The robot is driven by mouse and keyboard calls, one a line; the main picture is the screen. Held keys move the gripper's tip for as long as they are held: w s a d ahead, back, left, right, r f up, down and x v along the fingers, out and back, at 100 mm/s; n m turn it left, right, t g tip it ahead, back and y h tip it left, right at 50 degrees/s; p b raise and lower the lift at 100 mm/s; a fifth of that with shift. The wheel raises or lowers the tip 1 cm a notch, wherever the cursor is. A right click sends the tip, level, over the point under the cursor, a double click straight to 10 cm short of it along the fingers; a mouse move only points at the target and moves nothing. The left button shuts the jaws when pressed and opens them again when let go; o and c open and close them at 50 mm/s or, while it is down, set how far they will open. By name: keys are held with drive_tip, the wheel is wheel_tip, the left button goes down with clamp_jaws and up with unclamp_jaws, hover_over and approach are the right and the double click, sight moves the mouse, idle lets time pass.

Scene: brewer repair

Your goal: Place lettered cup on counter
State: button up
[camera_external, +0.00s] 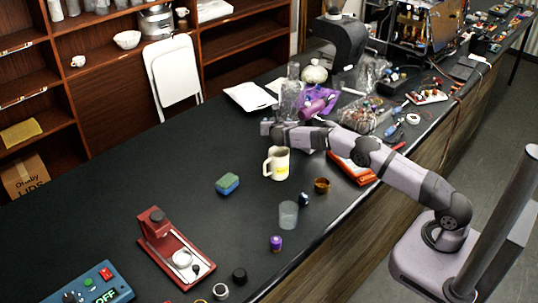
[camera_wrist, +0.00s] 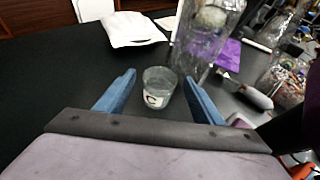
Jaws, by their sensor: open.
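The lettered cup (camera_wrist: 158,98) is a small clear cup with a dark letter on a white patch. In the wrist view it appears upright on the dark counter (camera_wrist: 60,75). My gripper (camera_wrist: 160,77) is open, with one blue finger on each side of the cup in the picture. A gap shows between the cup and each finger; whether any part touches is not clear. In the external view my gripper (camera_external: 267,128) is low over the middle of the counter, and I cannot make out the cup there.
A clear jar (camera_wrist: 200,42) stands close behind the cup, with a white packet (camera_wrist: 133,29) to its left.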

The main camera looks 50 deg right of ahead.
drive_tip(key=b+v, duration=0.3)
drive_tip(key=v, duration=0.7)
drive_tip(key=shift+s, duration=0.1)
